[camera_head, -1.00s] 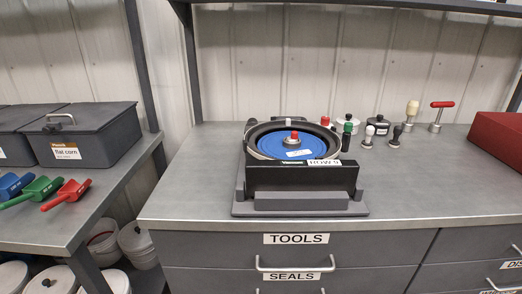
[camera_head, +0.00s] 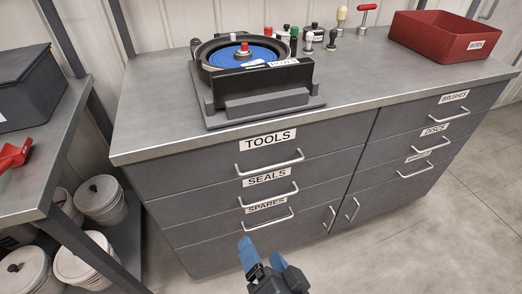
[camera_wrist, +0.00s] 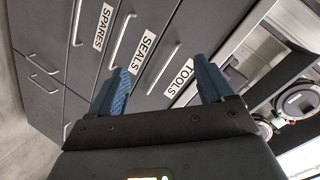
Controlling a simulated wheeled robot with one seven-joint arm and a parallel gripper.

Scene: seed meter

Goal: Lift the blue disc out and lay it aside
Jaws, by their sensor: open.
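The blue disc (camera_head: 226,59) lies inside the round black housing of the seed meter (camera_head: 204,72) on the workbench, with a red-topped knob (camera_head: 244,47) at its centre. The meter sits on a grey base with a label on its front block. My gripper (camera_head: 262,250) is open and empty, low in front of the bench drawers and well below the meter. In the wrist view its two blue fingers (camera_wrist: 160,88) stand apart with nothing between them. The round meter also shows at the right of the wrist view (camera_wrist: 296,100).
Drawers labelled TOOLS (camera_head: 267,140), SEALS and SPARES face my gripper, with protruding handles. A red bin (camera_head: 447,40) is at the back right. Bench top (camera_head: 370,75) right of the meter is clear. Lidded buckets stand lower left.

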